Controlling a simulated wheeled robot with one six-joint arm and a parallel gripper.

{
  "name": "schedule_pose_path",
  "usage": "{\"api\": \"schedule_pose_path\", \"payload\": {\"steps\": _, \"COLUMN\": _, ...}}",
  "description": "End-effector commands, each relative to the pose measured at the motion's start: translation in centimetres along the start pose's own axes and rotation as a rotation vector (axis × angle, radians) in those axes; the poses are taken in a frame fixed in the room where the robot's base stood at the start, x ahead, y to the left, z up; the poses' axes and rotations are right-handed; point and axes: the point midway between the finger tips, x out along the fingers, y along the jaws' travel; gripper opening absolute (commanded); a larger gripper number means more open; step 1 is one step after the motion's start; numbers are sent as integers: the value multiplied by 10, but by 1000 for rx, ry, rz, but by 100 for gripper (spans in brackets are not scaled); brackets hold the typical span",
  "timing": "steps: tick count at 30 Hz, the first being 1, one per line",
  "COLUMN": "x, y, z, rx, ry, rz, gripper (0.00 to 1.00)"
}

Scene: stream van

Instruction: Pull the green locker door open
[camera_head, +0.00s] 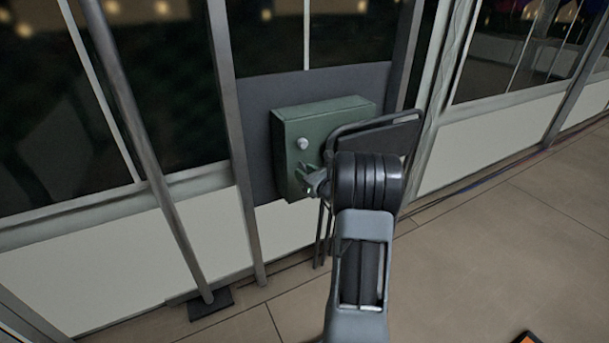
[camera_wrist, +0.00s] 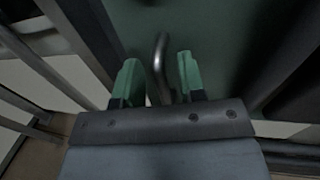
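The green locker (camera_head: 318,125) is a box mounted on a dark panel, and it looks closed. A pale round knob (camera_head: 303,144) sits on its front. In the wrist view the green door face (camera_wrist: 225,30) fills the top. A curved metal handle (camera_wrist: 160,65) stands out from it, between the green fingertips of my gripper (camera_wrist: 158,82). There is a gap on each side, so the gripper is open and not clamped on the handle. In the head view my gripper (camera_head: 311,179) is at the lower front of the locker, partly hidden by my wrist.
A slanted metal pole (camera_head: 160,170) with a dark foot stands left of the locker. An upright post (camera_head: 236,140) is closer beside it. Windows and white wall panels run behind. Cables lie along the wall base at right.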

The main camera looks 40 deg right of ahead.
Motion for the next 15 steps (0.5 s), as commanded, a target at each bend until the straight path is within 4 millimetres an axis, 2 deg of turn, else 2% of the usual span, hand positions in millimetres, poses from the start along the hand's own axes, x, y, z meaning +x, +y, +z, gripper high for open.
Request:
{"api": "schedule_pose_path", "payload": {"steps": 11, "x": 4, "y": 0, "z": 1, "rx": -1, "ry": -1, "rz": 0, "gripper": 37}}
{"api": "schedule_pose_path", "payload": {"steps": 15, "x": 4, "y": 0, "z": 0, "rx": -1, "ry": -1, "rz": 0, "gripper": 24}}
